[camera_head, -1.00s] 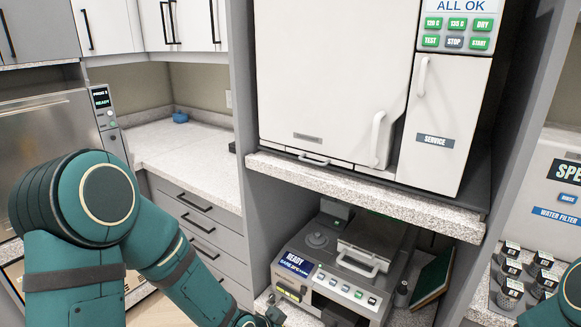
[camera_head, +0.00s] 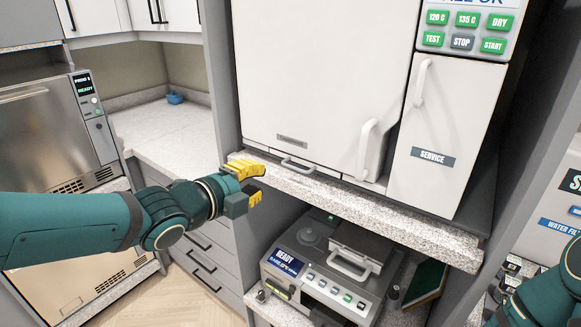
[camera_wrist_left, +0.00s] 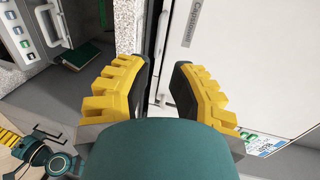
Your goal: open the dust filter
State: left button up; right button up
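No label reading dust filter shows. A low white strip with a small bar handle (camera_head: 298,167) lies under the big door of the white autoclave (camera_head: 320,75), just above the speckled shelf; I cannot tell whether it is the dust filter. It looks shut. My left gripper (camera_head: 258,184) is open and empty at the shelf's left front corner, left of this handle and apart from it. In the left wrist view its yellow-backed fingers (camera_wrist_left: 160,88) stand apart, with the shelf edge and white front beyond. My right arm (camera_head: 545,298) shows at lower right, its gripper hidden.
The speckled shelf (camera_head: 400,222) juts out below the autoclave. A grey machine reading READY (camera_head: 325,268) stands beneath it. A large door handle (camera_head: 370,150) and the SERVICE panel (camera_head: 433,157) are to the right. The left counter (camera_head: 170,135) is mostly clear.

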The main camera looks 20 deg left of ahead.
aim_at(290, 167)
pick_arm(q)
jog(key=b+x, duration=0.1)
jog(key=x, duration=1.1)
jog(key=shift+f, duration=0.1)
jog(key=shift+c, duration=0.2)
grip_shut()
